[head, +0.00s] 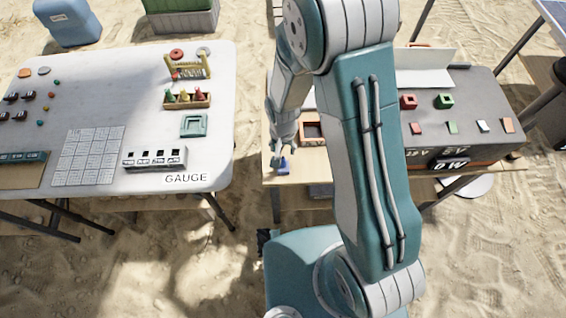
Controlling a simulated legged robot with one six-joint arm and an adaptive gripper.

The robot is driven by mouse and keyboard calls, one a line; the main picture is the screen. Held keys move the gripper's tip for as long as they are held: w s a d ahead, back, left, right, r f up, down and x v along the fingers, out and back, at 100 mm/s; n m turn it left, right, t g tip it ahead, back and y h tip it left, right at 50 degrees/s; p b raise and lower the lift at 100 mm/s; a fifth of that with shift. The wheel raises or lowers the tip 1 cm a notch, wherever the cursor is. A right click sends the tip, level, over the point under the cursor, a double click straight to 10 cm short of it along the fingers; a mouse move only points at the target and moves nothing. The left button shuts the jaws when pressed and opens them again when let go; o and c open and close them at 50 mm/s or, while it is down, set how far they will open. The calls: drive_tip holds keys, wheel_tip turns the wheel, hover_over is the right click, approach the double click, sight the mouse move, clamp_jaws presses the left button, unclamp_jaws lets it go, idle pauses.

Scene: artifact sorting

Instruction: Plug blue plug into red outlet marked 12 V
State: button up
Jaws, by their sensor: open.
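My gripper (280,152) points down over the front left corner of the wooden table, just left of my upper arm. A small blue block that looks like the blue plug (285,167) is at its fingertips. The gripper is open, and I cannot tell whether its fingers touch the plug. A red square socket-like piece (408,102), perhaps the red outlet, is on the grey panel right of my arm. No 12 V marking is readable on it. My arm hides the middle of the wooden table.
A green square piece (444,101) and several small coloured blocks are on the grey panel (470,90). A white table (130,80) with racks, a grid and small parts stands left, across a sandy gap.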

sight(283, 159)
drive_tip(key=shift+f, duration=3.55)
clamp_jaws()
